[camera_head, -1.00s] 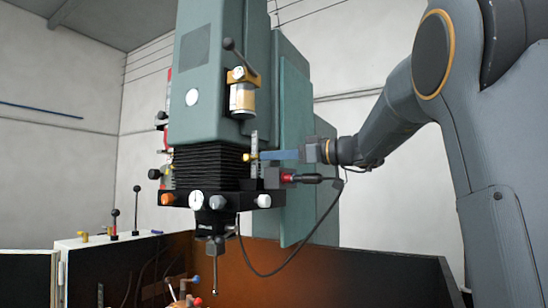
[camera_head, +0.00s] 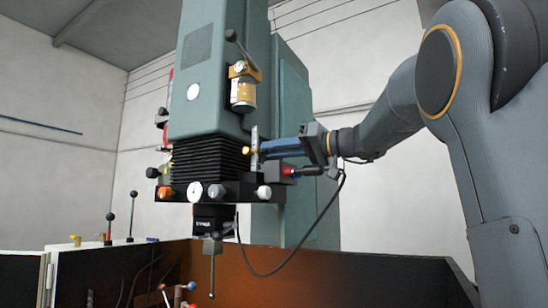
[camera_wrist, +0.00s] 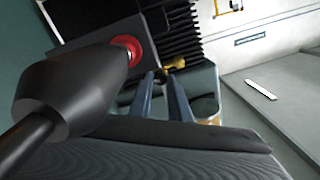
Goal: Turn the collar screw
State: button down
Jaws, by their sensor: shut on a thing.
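The collar screw is a small brass knob (camera_head: 247,151) on the right side of the machine's spindle head, beside an upright silver scale. My gripper (camera_head: 262,151) reaches it from the right, with its blue fingers roughly level. In the wrist view the brass screw (camera_wrist: 174,64) shows at the fingertips. My two fingers (camera_wrist: 161,78) are shut on its near end there. The exact contact is small and partly hidden by the fingers.
A black plug (camera_wrist: 72,92) with a red ring (camera_wrist: 127,50) sits close beside my fingers. Its cable (camera_head: 318,235) hangs in a loop below my wrist. Open air lies under my arm.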

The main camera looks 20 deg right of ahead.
jog(key=shift+m, duration=0.5)
jog(key=c, duration=1.7)
grip_release()
jog(key=shift+o, duration=0.2)
jog(key=b+v, duration=0.2)
jog(key=v, duration=0.6)
jog(key=shift+b, duration=0.4)
